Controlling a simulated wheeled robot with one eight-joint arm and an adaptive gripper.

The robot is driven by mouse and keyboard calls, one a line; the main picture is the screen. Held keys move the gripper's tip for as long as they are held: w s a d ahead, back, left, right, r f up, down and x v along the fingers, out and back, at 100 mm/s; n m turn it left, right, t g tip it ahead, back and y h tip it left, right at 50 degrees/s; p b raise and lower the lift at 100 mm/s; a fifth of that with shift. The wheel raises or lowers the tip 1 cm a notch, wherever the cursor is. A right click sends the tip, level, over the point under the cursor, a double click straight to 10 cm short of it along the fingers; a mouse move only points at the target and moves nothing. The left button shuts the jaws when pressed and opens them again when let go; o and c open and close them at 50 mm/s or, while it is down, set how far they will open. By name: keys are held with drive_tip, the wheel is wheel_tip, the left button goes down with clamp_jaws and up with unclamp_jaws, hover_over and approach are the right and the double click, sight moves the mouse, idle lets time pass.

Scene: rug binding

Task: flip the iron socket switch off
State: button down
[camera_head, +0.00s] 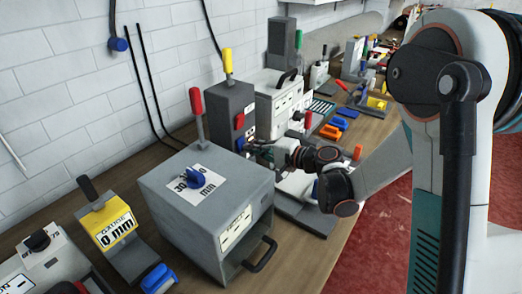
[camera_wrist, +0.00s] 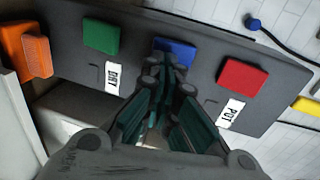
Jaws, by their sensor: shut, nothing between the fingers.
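A dark grey socket box (camera_head: 232,103) stands against the wall in the head view. In the wrist view its panel (camera_wrist: 205,55) carries a green switch (camera_wrist: 101,36), a blue switch (camera_wrist: 175,53) and a red switch (camera_wrist: 243,77). Labels beside the green and red switches read "DRY" and "POT". No iron label is readable; my gripper hides the area below the blue switch. My gripper (camera_wrist: 166,62) is shut and empty, its tips at or just in front of the blue switch; contact cannot be told. In the head view my gripper (camera_head: 252,147) is beside the box.
A large grey box (camera_head: 160,188) with a blue knob and front handle stands close left of my gripper. A yellow gauge block (camera_head: 112,224) is farther left. A light machine (camera_head: 275,90) stands behind the socket box. An orange part (camera_wrist: 37,57) shows beside the panel.

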idle(0.3)
drive_tip(key=shift+w+a+f+b, duration=0.25)
drive_tip(key=shift+a+b, duration=0.05)
drive_tip(key=shift+b, duration=0.1)
drive_tip(key=shift+d, duration=0.15)
drive_tip(key=v, duration=1.2)
